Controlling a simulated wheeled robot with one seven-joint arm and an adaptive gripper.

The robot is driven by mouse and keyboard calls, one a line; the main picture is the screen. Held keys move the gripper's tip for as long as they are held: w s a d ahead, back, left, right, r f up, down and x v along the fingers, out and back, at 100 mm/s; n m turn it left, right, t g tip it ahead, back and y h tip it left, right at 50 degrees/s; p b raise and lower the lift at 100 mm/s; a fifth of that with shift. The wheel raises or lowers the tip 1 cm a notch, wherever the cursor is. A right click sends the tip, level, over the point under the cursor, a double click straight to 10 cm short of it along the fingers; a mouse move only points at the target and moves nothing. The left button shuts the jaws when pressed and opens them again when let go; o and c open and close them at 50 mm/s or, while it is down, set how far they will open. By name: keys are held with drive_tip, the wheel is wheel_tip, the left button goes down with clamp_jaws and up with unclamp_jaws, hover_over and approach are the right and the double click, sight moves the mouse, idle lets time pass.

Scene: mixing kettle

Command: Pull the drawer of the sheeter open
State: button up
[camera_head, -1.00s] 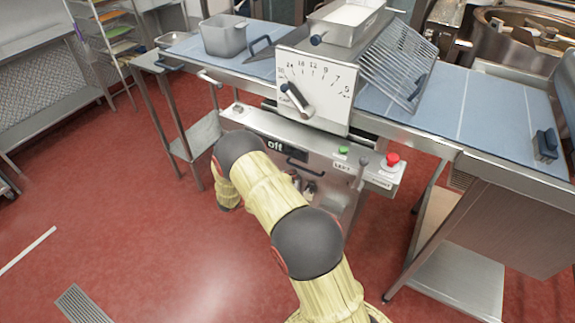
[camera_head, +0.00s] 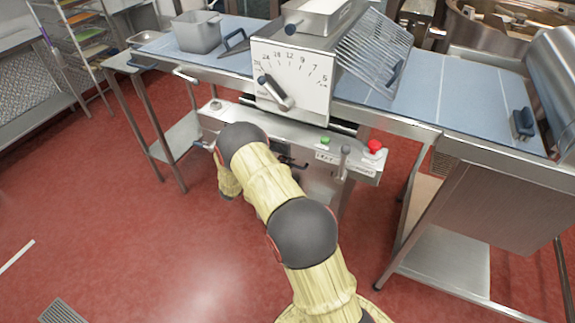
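The sheeter (camera_head: 293,78) stands ahead of me, with a white dial plate and a lever on its front. No drawer can be made out clearly. My gripper is hidden behind my own arm, so its opening and any contact do not show.
Blue belts (camera_head: 435,85) extend on both sides of the sheeter, with a wire guard (camera_head: 372,55) on the right. A grey container (camera_head: 196,33) stands on the left belt. A metal cabinet (camera_head: 490,205) is at right.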

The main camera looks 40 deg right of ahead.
drive_tip(key=shift+c, duration=1.3)
clamp_jaws()
